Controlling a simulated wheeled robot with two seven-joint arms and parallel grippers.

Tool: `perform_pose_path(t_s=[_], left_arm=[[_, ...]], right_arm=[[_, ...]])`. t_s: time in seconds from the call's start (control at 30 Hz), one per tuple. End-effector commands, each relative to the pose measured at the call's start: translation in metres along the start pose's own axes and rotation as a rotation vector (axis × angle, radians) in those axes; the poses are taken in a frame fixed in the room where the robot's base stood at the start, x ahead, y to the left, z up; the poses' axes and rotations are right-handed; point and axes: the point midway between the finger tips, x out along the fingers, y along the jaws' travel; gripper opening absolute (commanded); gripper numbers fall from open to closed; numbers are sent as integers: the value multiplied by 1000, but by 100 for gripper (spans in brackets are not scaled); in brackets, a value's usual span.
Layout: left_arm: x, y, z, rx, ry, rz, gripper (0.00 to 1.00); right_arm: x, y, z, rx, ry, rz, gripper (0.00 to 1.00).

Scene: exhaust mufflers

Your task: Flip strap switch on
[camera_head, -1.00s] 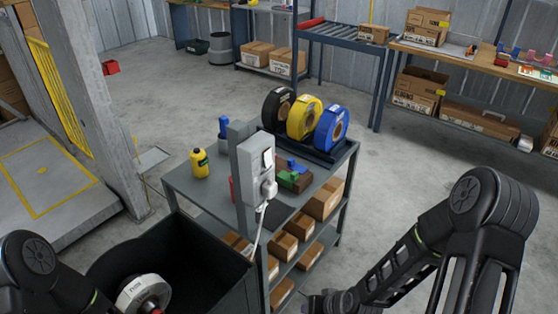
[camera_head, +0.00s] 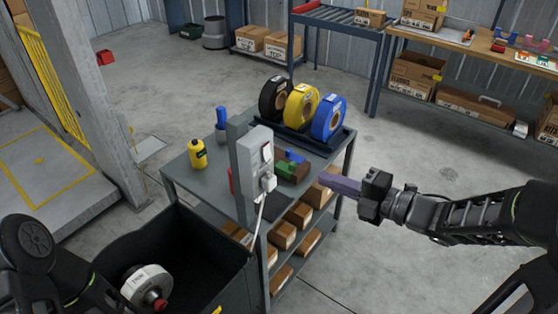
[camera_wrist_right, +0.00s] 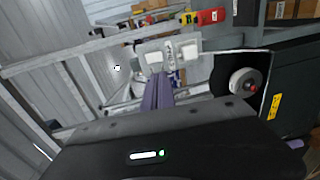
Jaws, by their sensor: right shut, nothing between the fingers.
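A pale grey switch box (camera_head: 252,172) is fixed to a grey post beside the cart. A rocker switch (camera_head: 266,152) is on its face, with a plug and white cable below; I cannot tell the rocker's position. The box also shows ahead of the fingers in the right wrist view (camera_wrist_right: 170,56). My right gripper (camera_head: 336,184) has purple fingers, pressed together and empty. It points left toward the box, to its right and apart from it. The fingers also show in the right wrist view (camera_wrist_right: 157,92). My left arm shows at lower left, but its gripper is out of view.
The cart (camera_head: 205,183) carries a yellow bottle (camera_head: 198,154), tape reels (camera_head: 302,106) and small coloured blocks (camera_head: 290,168). Boxes fill its lower shelves. A black bin (camera_head: 200,255) holding a white reel (camera_head: 146,287) stands in front. Floor right of the cart is clear.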

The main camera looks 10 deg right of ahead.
Motion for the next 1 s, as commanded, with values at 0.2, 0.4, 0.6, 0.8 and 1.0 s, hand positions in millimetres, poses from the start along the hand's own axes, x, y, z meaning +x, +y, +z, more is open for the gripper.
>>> perform_pose_path(t_s=[0.2,0.4,0.6,0.8,1.0], left_arm=[[0,0,0,0,0,0,0],[-2,1,0,0,0,0,0],[-6,2,0,0,0,0,0],[-12,4,1,-1,-2,-2,0],[-18,6,1,-3,-4,-4,0]], right_arm=[[0,0,0,3,-1,-1,0],[7,0,1,5,-1,0,0],[33,0,0,7,1,0,0],[72,1,0,9,2,0,0],[111,2,0,9,1,0,0]])
